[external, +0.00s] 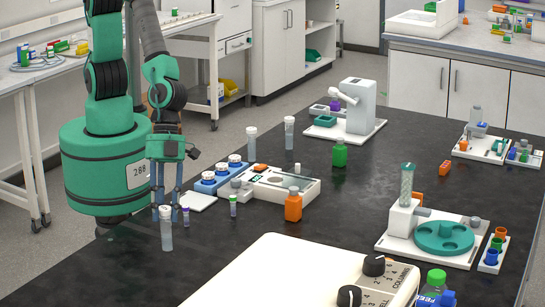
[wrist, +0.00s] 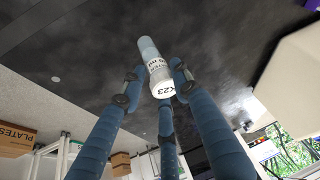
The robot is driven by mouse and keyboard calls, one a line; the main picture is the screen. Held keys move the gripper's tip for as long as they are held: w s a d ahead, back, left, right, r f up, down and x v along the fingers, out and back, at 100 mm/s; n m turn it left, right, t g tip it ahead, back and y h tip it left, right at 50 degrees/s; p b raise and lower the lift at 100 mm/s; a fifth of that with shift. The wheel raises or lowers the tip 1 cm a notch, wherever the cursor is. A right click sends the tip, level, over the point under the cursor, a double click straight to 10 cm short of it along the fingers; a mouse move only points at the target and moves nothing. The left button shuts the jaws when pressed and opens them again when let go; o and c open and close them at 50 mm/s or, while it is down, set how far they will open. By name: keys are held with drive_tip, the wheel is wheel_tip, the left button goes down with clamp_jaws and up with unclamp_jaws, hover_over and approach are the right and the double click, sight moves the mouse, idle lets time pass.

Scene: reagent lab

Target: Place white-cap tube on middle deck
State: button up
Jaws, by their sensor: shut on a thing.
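My gripper (external: 166,205) has three blue fingers and points down at the left front of the black bench. It is shut on a clear tube with a white cap (external: 167,236). In the wrist view my gripper (wrist: 155,88) closes around the cap end of this tube (wrist: 151,58), whose cap reads K23. The tube is upright; I cannot tell whether its lower end touches the bench. Two similar white-capped tubes (external: 251,140) (external: 289,132) stand farther back. No part is marked as the middle deck; a white device deck (external: 272,186) lies right of my gripper.
A large cream device (external: 285,275) fills the front. Open black bench lies centre right.

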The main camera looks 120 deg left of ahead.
sight(165, 222)
drive_tip(key=shift+f, duration=0.1)
idle(0.3)
drive_tip(key=shift+f+b, duration=0.4)
drive_tip(key=shift+f, duration=1.3)
drive_tip(key=shift+f, duration=0.1)
drive_tip(key=o, duration=0.8)
drive_tip(key=shift+c, duration=0.2)
drive_tip(key=shift+r, duration=0.2)
drive_tip(key=shift+a+r, duration=0.1)
drive_tip(key=shift+r, duration=0.25)
drive_tip(key=p+v, duration=0.2)
drive_tip(key=v, duration=0.9)
